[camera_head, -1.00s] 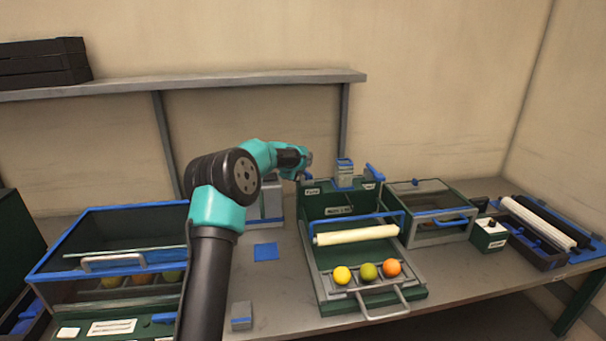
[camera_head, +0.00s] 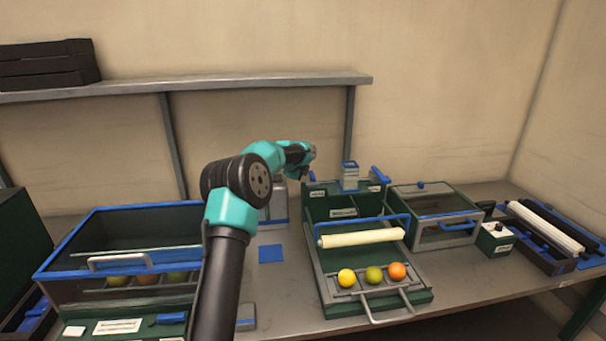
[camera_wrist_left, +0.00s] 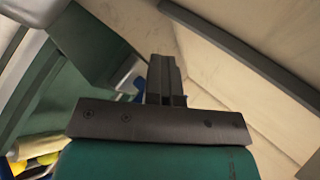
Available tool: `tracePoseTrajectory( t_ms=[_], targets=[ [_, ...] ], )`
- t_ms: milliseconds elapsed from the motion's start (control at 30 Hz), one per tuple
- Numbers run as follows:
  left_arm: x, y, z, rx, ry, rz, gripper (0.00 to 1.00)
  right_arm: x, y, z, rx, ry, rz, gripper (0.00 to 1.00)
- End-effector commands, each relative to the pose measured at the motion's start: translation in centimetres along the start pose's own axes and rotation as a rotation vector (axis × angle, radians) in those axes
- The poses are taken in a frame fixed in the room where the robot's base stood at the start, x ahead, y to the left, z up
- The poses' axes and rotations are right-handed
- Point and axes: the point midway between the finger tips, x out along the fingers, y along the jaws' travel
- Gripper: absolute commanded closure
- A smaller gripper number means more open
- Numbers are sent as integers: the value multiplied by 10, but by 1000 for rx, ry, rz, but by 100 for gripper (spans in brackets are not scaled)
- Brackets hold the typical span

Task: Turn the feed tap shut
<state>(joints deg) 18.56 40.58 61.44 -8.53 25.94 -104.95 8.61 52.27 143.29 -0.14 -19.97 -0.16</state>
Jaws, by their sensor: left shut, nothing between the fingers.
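A green feeder box (camera_head: 319,210) stands on the bench with small labels on its upper back edge, too small to read. A blue lever (camera_head: 380,174) sticks up at its right rear corner. A smaller blue part (camera_head: 312,176) shows at its left rear corner, just below my left gripper (camera_head: 310,160). I cannot tell which of these is the feed tap. My left gripper is shut and empty, above that corner and seemingly apart from it. In the left wrist view the closed fingers (camera_wrist_left: 165,78) have a blue piece (camera_wrist_left: 138,84) beside them, partly hidden. My right gripper is out of view.
A white roller (camera_head: 360,238) and a tray (camera_head: 350,295) with a yellow, a green and an orange fruit are at the feeder's front. A glass-topped bin (camera_head: 120,262) is left, a lidded box (camera_head: 440,232) right. A grey shelf (camera_head: 230,80) runs behind.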

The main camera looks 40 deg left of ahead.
Motion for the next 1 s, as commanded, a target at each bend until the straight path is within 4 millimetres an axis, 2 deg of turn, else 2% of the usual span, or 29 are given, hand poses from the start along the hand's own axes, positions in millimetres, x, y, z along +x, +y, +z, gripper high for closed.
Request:
tracePoseTrajectory(
  t_ms=[733,1000],
  targets=[
    [4,-2,-4,1,3,-2,100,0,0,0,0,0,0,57],
    [5,-4,-15,2,6,-3,100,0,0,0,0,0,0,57]
  ],
)
